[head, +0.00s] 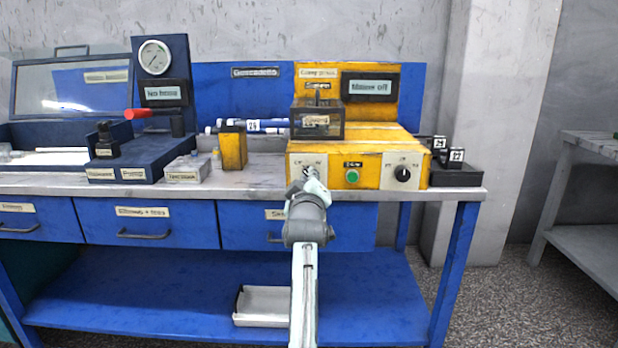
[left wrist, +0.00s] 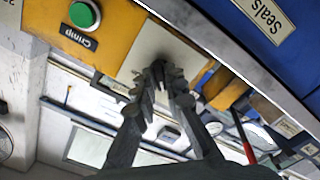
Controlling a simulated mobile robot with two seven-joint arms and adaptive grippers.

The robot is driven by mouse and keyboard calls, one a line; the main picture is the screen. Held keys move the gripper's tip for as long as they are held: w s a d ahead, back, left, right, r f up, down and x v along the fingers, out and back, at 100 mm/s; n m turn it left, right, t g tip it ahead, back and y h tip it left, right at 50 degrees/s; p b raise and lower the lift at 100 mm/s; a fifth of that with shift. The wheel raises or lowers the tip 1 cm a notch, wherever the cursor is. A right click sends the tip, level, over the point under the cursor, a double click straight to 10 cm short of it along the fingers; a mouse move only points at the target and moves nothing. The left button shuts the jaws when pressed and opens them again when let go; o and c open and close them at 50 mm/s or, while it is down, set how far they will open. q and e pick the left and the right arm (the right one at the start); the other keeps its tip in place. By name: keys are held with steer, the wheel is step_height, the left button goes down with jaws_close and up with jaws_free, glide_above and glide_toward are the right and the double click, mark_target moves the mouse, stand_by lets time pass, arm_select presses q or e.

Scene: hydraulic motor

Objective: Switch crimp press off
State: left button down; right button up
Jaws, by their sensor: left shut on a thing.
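The yellow crimp press (head: 365,138) stands on the right part of the blue workbench. Its dark display (head: 370,87) reads something ending in "off". The press front has a left switch (head: 308,172) on a pale plate, a green button (head: 352,176) and a black dial (head: 402,174). My left gripper (head: 312,186) is at the left switch and covers most of it. In the left wrist view my left gripper (left wrist: 160,75) has its fingertips close together on the switch, against the pale plate (left wrist: 165,50). The switch's exact angle is hidden. My right gripper is not in view.
A clear-sided box (head: 317,120) sits on the press. A black block with numbered parts (head: 456,172) stands to its right. A yellow block (head: 232,148) and a gauge stand (head: 160,90) are to the left. Drawers (head: 142,222) lie below the worktop.

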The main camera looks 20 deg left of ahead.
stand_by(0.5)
arm_select(q)
steer(key=c, duration=1.6)
jaws_free()
step_height(320, 180, up, 10)
steer(key=shift+r, duration=0.1)
